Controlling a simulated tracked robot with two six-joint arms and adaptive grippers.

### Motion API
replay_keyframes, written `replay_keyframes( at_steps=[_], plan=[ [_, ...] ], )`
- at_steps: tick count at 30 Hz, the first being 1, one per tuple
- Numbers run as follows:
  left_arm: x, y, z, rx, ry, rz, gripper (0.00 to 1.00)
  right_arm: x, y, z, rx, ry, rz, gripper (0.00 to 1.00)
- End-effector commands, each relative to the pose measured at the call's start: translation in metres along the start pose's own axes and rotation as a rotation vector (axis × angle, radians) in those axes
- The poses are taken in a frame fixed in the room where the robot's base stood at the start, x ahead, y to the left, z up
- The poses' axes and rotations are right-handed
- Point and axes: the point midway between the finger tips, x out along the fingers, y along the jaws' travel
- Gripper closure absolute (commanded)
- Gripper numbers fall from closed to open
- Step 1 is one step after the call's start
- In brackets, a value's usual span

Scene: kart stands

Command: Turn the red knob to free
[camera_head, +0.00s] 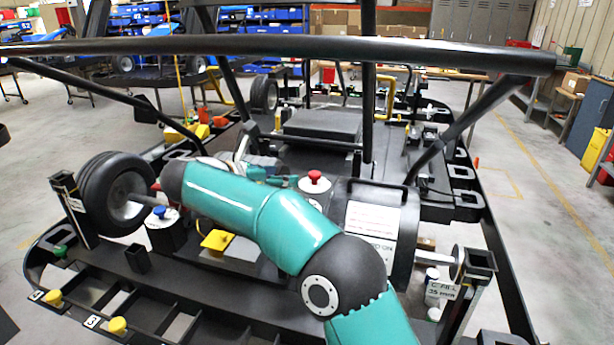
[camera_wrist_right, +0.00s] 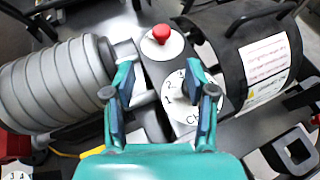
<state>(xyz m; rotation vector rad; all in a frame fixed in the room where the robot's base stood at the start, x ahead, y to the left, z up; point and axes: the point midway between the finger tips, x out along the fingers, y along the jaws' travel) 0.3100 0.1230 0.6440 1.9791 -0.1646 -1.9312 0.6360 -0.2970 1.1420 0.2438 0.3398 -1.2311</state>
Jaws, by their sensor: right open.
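The red knob (camera_head: 315,178) sits upright on a round white plate, near the middle of the kart stand. In the wrist view the red knob (camera_wrist_right: 161,34) is at the top centre, its plate's lettering too small to read. My right gripper (camera_wrist_right: 160,71) is open, with nothing held between its fingers. Its fingertips are short of the knob in the picture and apart from it, over a white dial (camera_wrist_right: 184,98) marked with numbers. In the head view my right arm partly hides the gripper (camera_head: 282,182), just left of the knob. My left gripper is not in view.
A ribbed grey cylinder (camera_wrist_right: 60,85) lies left in the wrist view. A black bar (camera_head: 300,47) crosses above the stand.

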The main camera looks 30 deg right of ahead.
Motion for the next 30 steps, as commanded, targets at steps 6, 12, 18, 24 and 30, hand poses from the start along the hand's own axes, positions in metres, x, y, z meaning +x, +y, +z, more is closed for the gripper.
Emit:
replay_keyframes(
  at_steps=[6,12,18,24,30],
  plan=[
    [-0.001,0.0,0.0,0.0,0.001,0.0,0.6,0.052,-0.003,0.0,0.001,0.002,-0.008,0.44],
    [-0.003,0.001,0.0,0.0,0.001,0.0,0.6,0.09,-0.004,0.001,0.002,0.001,-0.008,0.44],
    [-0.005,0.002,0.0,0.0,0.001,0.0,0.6,0.111,-0.004,0.001,0.003,0.001,-0.008,0.44],
    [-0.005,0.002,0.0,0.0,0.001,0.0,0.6,0.116,-0.004,0.0,0.002,0.002,-0.006,0.44],
    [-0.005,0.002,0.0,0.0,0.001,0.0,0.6,0.115,-0.004,0.0,0.002,0.002,-0.006,0.49]
  ],
)
